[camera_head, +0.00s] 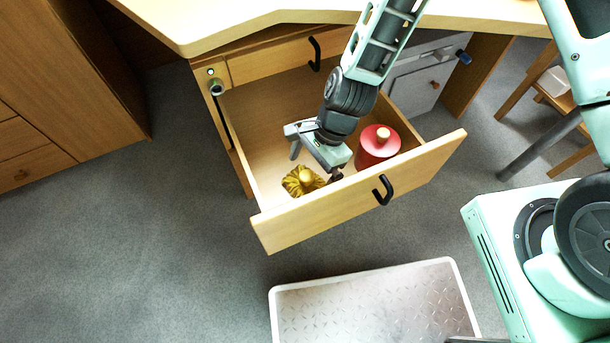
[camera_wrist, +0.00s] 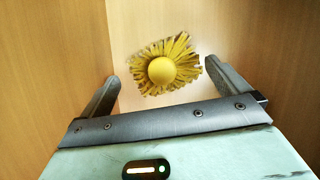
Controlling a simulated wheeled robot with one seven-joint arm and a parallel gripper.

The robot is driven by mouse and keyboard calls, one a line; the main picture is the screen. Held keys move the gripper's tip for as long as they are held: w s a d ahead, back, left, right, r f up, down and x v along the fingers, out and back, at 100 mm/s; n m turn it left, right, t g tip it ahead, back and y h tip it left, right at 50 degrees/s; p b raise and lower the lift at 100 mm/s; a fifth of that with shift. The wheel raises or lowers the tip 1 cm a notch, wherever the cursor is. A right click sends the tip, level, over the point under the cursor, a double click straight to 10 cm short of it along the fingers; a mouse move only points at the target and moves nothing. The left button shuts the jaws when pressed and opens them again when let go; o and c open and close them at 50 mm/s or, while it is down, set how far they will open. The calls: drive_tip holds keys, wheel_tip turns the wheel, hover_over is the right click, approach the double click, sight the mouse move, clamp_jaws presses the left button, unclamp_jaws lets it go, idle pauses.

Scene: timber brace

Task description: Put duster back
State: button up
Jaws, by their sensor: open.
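The duster (camera_head: 302,181) has yellow bristles and a round yellow knob. It lies in the front left part of the open wooden drawer (camera_head: 352,193). My gripper (camera_head: 315,162) is inside the drawer above and beside the duster, with its fingers apart. In the wrist view the duster (camera_wrist: 165,66) lies beyond and between the two spread fingers of my gripper (camera_wrist: 168,86), and nothing is held. The underside of the duster is hidden.
A red round container (camera_head: 376,147) with a pale knob stands in the drawer right of my gripper. The desk top (camera_head: 240,22) overhangs the drawer's back. A metal platform (camera_head: 375,303) lies on the floor in front. Open floor (camera_head: 130,240) lies to the left.

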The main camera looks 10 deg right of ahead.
drive_tip(key=s+d+r+n+h+p, duration=0.15)
drive_tip(key=r+n, duration=0.35)
drive_tip(key=r, duration=0.5)
drive_tip(key=s+d+r+n, duration=0.15)
drive_tip(key=r+n, duration=0.35)
drive_tip(key=r, duration=0.5)
drive_tip(key=s+d+r+n+t+h, duration=0.2)
drive_tip(key=s+d+r+n, duration=0.2)
drive_tip(key=s+r+n, duration=0.4)
wheel_tip(320, 180, up, 2)
drive_tip(key=n, duration=0.2)
drive_tip(key=shift+s+d+n, duration=0.25)
drive_tip(key=shift+s+n, duration=0.05)
drive_tip(key=shift+s, duration=0.05)
